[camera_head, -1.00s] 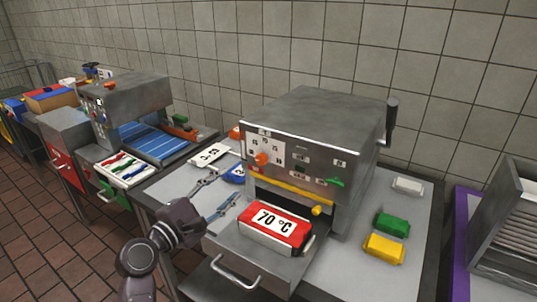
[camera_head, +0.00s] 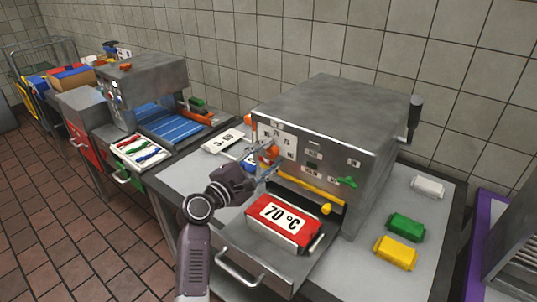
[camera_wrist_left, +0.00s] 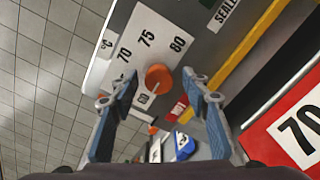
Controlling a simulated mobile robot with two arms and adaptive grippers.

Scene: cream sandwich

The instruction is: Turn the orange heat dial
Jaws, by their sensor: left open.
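The orange heat dial (camera_head: 272,152) is on the front panel of the metal machine (camera_head: 335,115), at its upper left. In the left wrist view the dial (camera_wrist_left: 158,76) sits on a white scale plate (camera_wrist_left: 150,35) marked 70, 75 and 80. My left gripper (camera_head: 264,163) is in front of the panel by the dial. In the left wrist view its open fingers (camera_wrist_left: 160,90) stand on either side of the dial, with nothing held. I cannot tell whether they touch it. My right gripper is not in view.
A red 70 °C block (camera_head: 283,221) rests on the pulled-out drawer below the panel. A green switch (camera_head: 347,182) and a yellow knob (camera_head: 327,209) are to the right. Green (camera_head: 406,226) and yellow (camera_head: 396,253) blocks lie on the counter.

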